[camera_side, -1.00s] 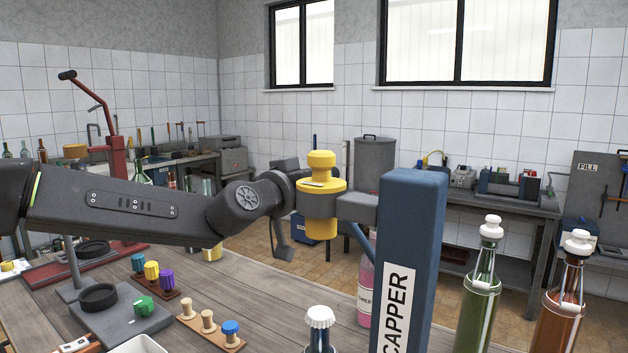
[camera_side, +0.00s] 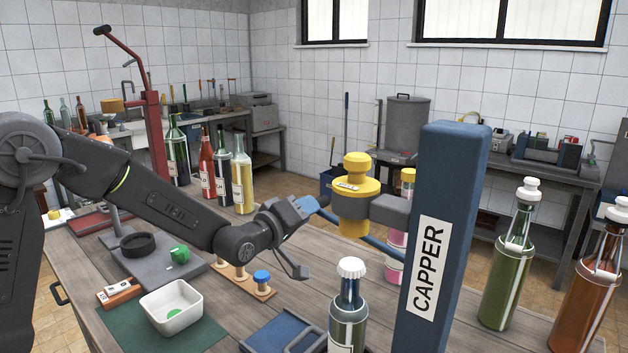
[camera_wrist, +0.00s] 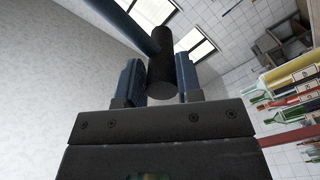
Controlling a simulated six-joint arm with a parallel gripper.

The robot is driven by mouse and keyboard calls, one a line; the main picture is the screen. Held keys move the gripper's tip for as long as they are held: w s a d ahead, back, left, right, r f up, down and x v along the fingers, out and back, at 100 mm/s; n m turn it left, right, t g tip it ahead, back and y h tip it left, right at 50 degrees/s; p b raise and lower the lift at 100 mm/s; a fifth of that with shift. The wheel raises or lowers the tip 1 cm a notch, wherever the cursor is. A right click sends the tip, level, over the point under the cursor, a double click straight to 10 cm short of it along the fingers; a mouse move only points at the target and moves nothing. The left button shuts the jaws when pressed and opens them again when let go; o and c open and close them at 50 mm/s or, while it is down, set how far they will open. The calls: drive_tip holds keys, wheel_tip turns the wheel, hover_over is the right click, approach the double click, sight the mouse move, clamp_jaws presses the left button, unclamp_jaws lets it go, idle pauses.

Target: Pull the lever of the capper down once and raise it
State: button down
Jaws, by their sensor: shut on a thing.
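The capper (camera_side: 450,190) is a blue upright column with a white CAPPER label at the right of the side view. Its yellow head (camera_side: 357,195) sticks out to the left on a grey bracket. The lever (camera_side: 350,226) is a blue bar that slopes up to the left from the column, past the head. My gripper (camera_side: 308,204) is at the lever's outer end, left of the head. In the wrist view my gripper (camera_wrist: 160,85) is shut on the lever's dark round handle (camera_wrist: 161,70), between two blue fingers.
A capped green bottle (camera_side: 348,305) stands in front of the capper. Two stoppered bottles, green (camera_side: 508,265) and brown (camera_side: 590,285), stand to its right. A white bowl (camera_side: 171,306) is at the front left, and several bottles stand behind my arm, including a yellow one (camera_side: 242,180).

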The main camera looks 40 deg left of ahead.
wheel_tip(320, 180, down, 14)
drive_tip(key=n, duration=0.5)
drive_tip(key=shift+d, duration=0.3)
drive_tip(key=c, duration=0.9)
unclamp_jaws()
drive_tip(key=shift+o, duration=0.2)
drive_tip(key=s, duration=1.2)
